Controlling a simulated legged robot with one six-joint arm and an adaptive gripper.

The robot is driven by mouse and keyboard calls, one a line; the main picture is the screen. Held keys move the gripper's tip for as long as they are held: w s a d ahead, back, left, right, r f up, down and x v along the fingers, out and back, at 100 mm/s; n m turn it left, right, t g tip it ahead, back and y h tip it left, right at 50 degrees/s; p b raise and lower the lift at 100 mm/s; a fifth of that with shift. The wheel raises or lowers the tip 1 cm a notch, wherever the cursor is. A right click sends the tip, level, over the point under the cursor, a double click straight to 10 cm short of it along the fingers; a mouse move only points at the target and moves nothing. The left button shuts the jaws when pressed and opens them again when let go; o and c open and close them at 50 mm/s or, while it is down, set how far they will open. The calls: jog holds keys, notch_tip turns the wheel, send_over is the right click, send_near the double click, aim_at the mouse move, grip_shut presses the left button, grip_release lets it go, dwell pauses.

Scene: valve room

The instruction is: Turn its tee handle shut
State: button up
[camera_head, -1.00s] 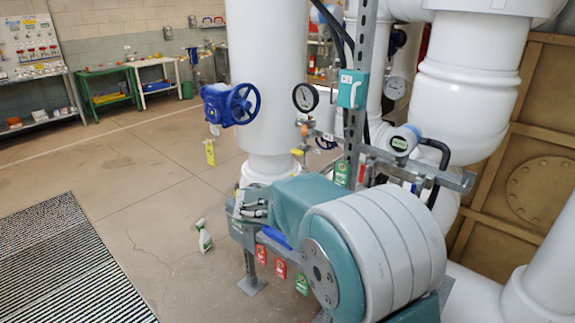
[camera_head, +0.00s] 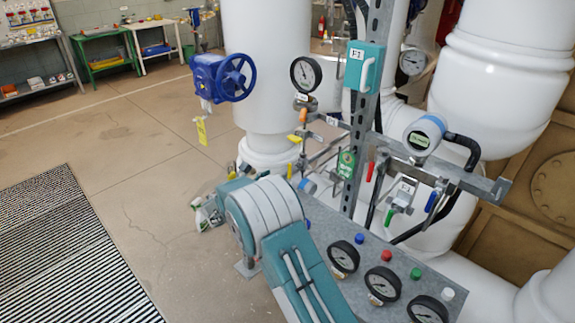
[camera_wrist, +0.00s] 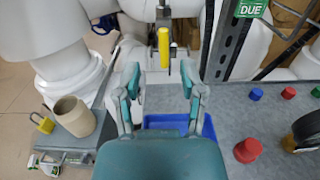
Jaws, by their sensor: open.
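In the wrist view a yellow bar-shaped handle (camera_wrist: 165,48) stands upright in the picture on metal fittings, straight ahead of my gripper (camera_wrist: 160,72). My gripper's two teal fingers are spread, one on each side below the handle, with nothing between them. The handle looks beyond the fingertips; I see no contact. I cannot tell whether it is a tee handle. In the head view yellow handles show on the pipework, one at the pipe fitting (camera_head: 294,138). My gripper is mostly hidden behind my arm there.
A grey panel (camera_head: 325,235) carries several gauges and coloured caps. A strut post (camera_head: 365,125) with a green tag (camera_head: 345,164) rises behind it. In the wrist view, a blue tray (camera_wrist: 180,122) lies under my gripper, a red knob (camera_wrist: 248,150) right, a beige cup (camera_wrist: 75,115) left.

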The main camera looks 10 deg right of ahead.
aim_at(288, 167)
jog(key=x, duration=0.8)
jog(key=shift+s+d, duration=0.15)
jog(key=shift+d, duration=0.05)
jog(key=shift+a, duration=0.15)
jog(key=shift+a, duration=0.1)
grip_shut()
